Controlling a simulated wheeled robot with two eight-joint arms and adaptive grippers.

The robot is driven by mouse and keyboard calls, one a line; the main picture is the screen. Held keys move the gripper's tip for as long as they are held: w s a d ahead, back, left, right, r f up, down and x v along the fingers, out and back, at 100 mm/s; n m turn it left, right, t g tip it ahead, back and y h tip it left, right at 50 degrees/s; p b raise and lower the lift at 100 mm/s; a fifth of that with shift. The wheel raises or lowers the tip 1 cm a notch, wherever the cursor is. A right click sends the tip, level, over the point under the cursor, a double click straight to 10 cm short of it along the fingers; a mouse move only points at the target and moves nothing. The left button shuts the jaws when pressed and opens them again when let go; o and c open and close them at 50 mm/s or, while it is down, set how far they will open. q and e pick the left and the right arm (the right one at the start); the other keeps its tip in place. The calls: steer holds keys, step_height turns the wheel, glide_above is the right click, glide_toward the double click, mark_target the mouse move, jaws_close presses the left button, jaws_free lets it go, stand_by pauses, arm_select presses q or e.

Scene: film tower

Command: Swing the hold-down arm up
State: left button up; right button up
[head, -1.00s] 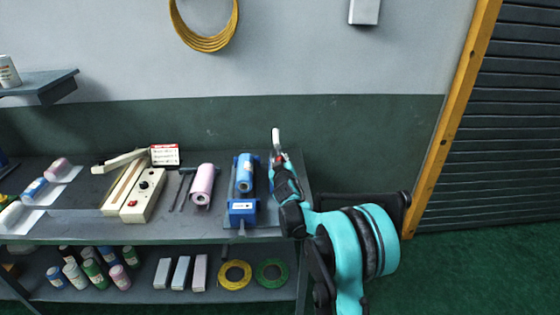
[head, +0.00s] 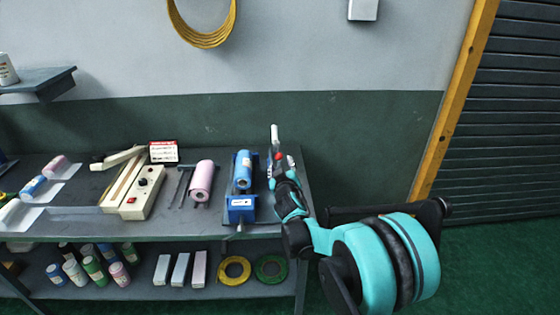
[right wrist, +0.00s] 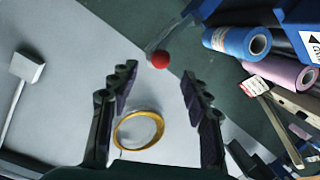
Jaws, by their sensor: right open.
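A red ball knob (right wrist: 160,60) shows in the right wrist view at the end of a thin grey bar, which I take for the hold-down arm. In the head view the knob (head: 279,156) is a small red spot, partly hidden by my gripper. My right gripper (right wrist: 157,76) is open. Its fingertips lie either side of the knob in that picture; I cannot tell whether they touch it. In the head view the gripper (head: 280,168) is right of the blue stand (head: 241,210) with a blue roll (head: 243,172). My left gripper is out of view.
A pink roll (head: 201,181), a cream sealer (head: 142,195) and a red-and-white sign (head: 164,152) stand left on the bench. The lower shelf holds bottles, boxes, a yellow ring (head: 234,270) and a green ring (head: 271,269). A yellow coil (head: 203,40) hangs on the wall.

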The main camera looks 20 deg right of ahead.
steer(key=shift+v, duration=1.75)
steer(key=s+a+f+m+g+y, duration=0.1)
steer(key=s+a+f+g, duration=0.1)
steer(key=s, duration=0.9)
steer(key=s+a+f+g+y, duration=0.1)
steer(key=s+a+f+g, duration=0.2)
steer(key=s, duration=0.9)
steer(key=s+a+f+m+g+y, duration=0.1)
steer(key=s+a+f+g, duration=0.1)
steer(key=s, duration=1)
steer(key=shift+a+f+m+g+y, duration=0.2)
steer(key=shift+a+m+g+y, duration=0.15)
steer(key=shift+a+g, duration=0.55)
